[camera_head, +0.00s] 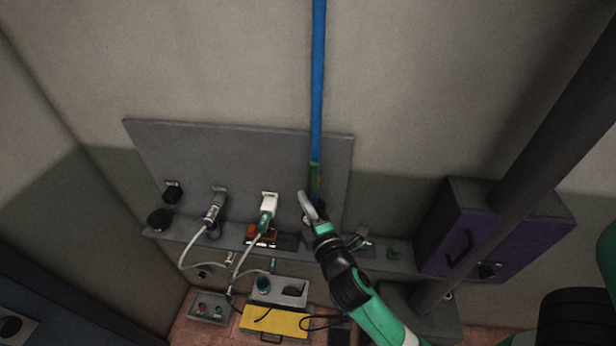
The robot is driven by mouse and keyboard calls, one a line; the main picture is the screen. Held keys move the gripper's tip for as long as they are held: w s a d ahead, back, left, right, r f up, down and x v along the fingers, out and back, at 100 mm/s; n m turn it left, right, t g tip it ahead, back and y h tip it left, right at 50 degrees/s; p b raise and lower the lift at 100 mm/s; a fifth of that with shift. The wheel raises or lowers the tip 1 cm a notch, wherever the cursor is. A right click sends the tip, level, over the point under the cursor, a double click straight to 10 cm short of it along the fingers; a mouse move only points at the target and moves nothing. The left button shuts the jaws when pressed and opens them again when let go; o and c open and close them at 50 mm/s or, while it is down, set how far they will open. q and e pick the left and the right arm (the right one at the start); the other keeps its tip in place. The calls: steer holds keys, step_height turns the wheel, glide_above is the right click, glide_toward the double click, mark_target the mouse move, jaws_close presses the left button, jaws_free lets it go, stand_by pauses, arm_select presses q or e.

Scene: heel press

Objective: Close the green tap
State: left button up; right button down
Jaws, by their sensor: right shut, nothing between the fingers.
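A blue pipe (318,80) runs down the wall in front of a grey panel. A green part (315,174), which looks like the green tap, sits on the pipe's lower end. Its handle position is too small to tell. My right gripper (305,200) is shut and empty. It is just below and left of the green part in the picture and overlaps the pipe's lower end. I cannot tell whether it touches anything. My left gripper is out of view.
The grey panel (240,150) holds a white-and-green tool (268,208) and a hose nozzle (212,212) on the left. A grey shelf (375,258) runs below. A yellow case (274,321) lies beneath. A purple cabinet (457,236) stands at right.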

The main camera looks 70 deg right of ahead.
mark_target(314, 179)
steer(key=w+d+p, duration=0.2)
steer(key=d+p, duration=0.1)
steer(key=d, duration=0.4)
steer(key=shift+w+d, duration=0.25)
steer(key=shift+d, duration=0.15)
steer(key=shift+s+m+b, duration=0.2)
steer(key=shift+m+b, duration=0.1)
steer(key=shift+b, duration=0.3)
